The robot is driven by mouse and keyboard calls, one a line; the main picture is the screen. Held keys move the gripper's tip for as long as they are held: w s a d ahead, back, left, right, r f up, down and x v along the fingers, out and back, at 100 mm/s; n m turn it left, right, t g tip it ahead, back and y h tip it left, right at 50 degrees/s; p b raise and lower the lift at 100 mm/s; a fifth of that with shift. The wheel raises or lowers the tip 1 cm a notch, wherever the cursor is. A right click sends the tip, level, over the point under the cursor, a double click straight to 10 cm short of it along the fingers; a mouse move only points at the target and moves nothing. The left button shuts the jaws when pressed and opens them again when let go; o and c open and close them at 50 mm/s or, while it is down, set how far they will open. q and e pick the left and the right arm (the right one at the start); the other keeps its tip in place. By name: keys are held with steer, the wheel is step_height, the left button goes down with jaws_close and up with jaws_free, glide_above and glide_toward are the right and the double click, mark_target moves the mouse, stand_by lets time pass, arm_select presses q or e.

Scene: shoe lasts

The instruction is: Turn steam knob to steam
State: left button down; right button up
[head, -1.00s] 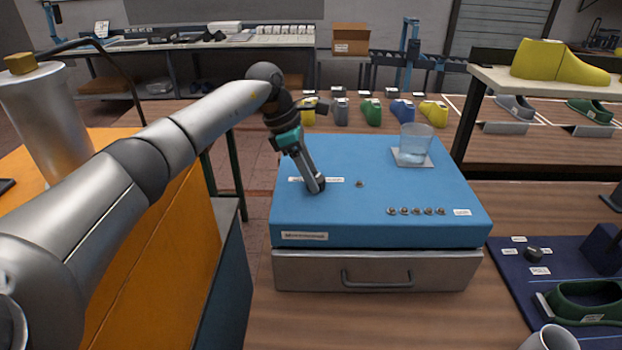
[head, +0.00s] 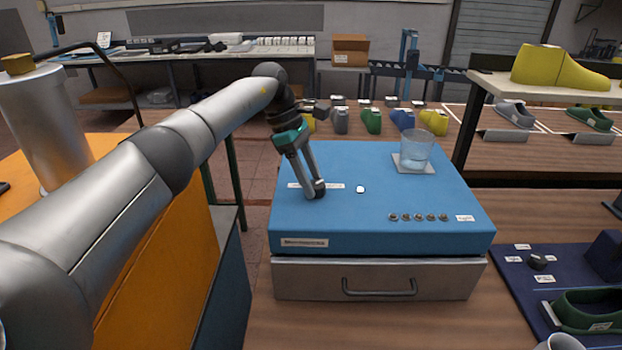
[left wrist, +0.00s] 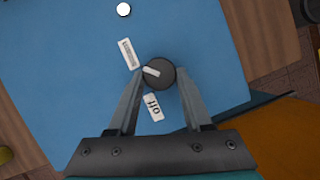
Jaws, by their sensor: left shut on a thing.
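A dark round knob (head: 319,188) sits on the top of the blue machine (head: 285,230), at its left. In the left wrist view the knob (left wrist: 160,73) has a white pointer line aimed to the upper left, nearer the blurred label (left wrist: 128,54) than the "off" label (left wrist: 154,107). My left gripper (head: 314,188) points down, its fingers (left wrist: 157,80) shut on the knob's two sides. A small round light (head: 360,189) right of the knob is white; it also shows in the left wrist view (left wrist: 123,9). My right gripper is out of view.
A glass of water (head: 416,150) stands on a pad at the machine's back right. Several small buttons (head: 418,217) line its front right. A drawer with a handle (head: 378,290) is below. A navy mat (head: 515,275) with another dark knob (head: 537,262) lies right.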

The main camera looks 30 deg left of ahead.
arm_select(q)
steer(key=shift+c, duration=1.6)
jaws_free()
steer(key=shift+r, duration=0.1)
steer(key=p+v, duration=0.2)
steer(key=v, duration=1.3)
steer(key=shift+p, duration=0.4)
